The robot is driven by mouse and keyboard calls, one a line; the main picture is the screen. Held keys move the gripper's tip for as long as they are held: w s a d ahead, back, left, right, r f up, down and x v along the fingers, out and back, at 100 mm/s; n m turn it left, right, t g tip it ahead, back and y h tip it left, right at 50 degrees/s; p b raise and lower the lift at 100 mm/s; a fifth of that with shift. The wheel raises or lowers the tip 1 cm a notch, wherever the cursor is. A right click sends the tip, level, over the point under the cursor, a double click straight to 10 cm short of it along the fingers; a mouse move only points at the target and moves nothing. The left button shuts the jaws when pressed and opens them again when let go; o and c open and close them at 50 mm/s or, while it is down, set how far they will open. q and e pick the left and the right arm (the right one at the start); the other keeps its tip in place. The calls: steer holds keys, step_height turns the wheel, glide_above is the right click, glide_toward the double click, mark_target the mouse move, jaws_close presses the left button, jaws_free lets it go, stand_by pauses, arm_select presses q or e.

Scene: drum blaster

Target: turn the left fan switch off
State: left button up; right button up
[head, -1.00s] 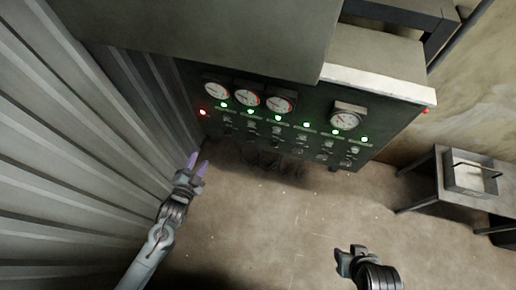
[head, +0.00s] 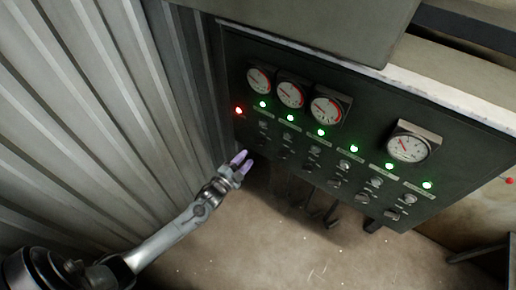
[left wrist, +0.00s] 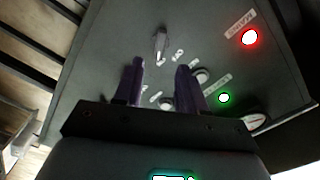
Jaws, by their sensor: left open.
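The dark control panel (head: 330,155) carries a row of small switches and knobs under green lamps. The leftmost switches (head: 263,130) sit below and right of a red lamp; their labels are too small to read, so I cannot tell which is the left fan switch. My left gripper (head: 241,161) is open and empty, with purple fingers pointing up at the panel's lower left corner. In the left wrist view, its fingers (left wrist: 160,68) point toward the panel, and a grey lever-like knob (left wrist: 160,42) shows just beyond the gap between them. Contact is not visible. My right gripper is out of view.
Several round gauges (head: 291,94) stand out from the panel above the lamps. A red lamp (head: 239,111) glows at its left edge. A corrugated metal wall (head: 100,120) runs close along the left. The floor (head: 290,240) below is open.

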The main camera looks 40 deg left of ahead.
mark_target(261, 142)
arm_select(q)
steer(key=w+b, duration=0.1)
steer(key=w, duration=0.7)
steer(key=shift+w+a, duration=0.3)
steer(key=shift+w, duration=0.05)
steer(key=c, duration=0.7)
